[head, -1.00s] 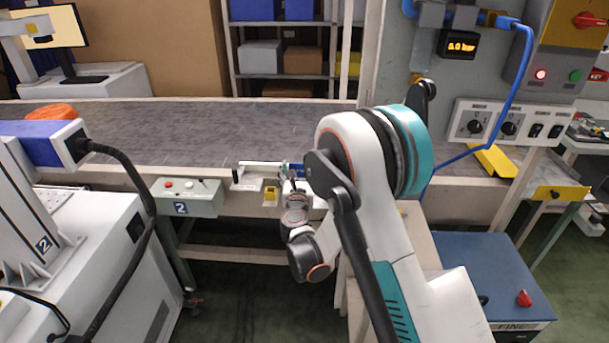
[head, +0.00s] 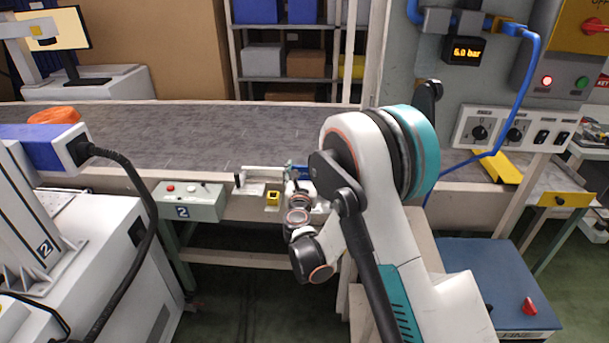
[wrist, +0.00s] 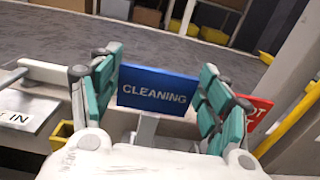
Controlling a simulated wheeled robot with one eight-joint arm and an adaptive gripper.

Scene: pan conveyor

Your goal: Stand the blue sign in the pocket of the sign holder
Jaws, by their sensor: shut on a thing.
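The blue sign (wrist: 157,88), lettered "CLEANING" in white, stands upright between the two teal fingers of my gripper (wrist: 158,95) in the wrist view. The fingers are shut on it at its left and right edges. A pale upright piece (wrist: 147,128) shows just below the sign; I cannot tell whether it is part of the sign holder or whether the sign touches it. In the head view my gripper (head: 297,172) is small, at the near edge of the conveyor, and the sign is mostly hidden there. The holder's pocket cannot be made out.
A red sign (wrist: 258,112) is partly hidden behind the right finger. A white bar (head: 263,173) and a yellow block (head: 273,198) sit left of my gripper. A control box (head: 187,202) is farther left. The conveyor belt (head: 200,135) behind is mostly clear.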

